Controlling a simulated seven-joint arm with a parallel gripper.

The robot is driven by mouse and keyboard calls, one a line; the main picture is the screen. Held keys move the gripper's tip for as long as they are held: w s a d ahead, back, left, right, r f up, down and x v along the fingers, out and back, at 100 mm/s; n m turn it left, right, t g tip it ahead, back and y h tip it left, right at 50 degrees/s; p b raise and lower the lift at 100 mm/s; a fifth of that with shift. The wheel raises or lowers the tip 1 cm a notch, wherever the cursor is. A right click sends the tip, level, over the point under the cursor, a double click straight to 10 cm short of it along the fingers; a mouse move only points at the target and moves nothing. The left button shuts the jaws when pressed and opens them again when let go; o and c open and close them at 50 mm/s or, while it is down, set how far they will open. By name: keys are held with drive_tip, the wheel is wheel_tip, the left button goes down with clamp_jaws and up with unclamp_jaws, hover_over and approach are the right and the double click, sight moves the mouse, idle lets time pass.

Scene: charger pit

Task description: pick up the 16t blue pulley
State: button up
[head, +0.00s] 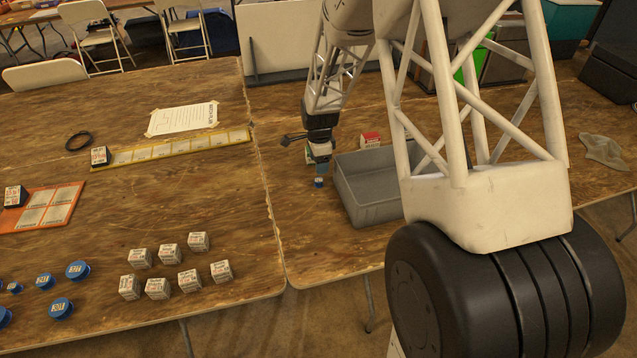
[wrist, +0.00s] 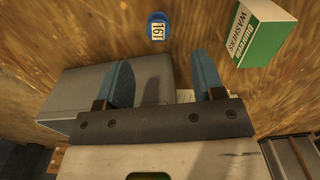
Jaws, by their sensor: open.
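The 16t blue pulley (wrist: 157,27) lies on the wooden table near the top of the wrist view, with its white 16T label facing up. In the head view a small blue piece (head: 319,183), which looks like the same pulley, sits on the table just below my gripper (head: 319,163). In the wrist view my gripper (wrist: 166,60) is open and empty, its two blue fingers apart. The pulley shows beyond the fingertips, between their lines and a little left of centre. I see no contact; the exact height above it is unclear.
A grey bin (head: 362,205) stands close to the right of my gripper. A red and white box (head: 371,139) is behind it. A green and white washers box (wrist: 262,35) shows in the wrist view. Other blue pulleys (head: 78,269) and several small boxes (head: 190,280) lie on the left table.

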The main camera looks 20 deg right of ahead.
sight(318, 180)
idle(0.3)
drive_tip(key=shift+f, duration=1.3)
drive_tip(key=shift+s+a+f, duration=0.1)
drive_tip(key=shift+a+f, duration=0.05)
drive_tip(key=shift+f, duration=2.45)
drive_tip(key=c, duration=1)
wheel_tip(318, 180, up, 10)
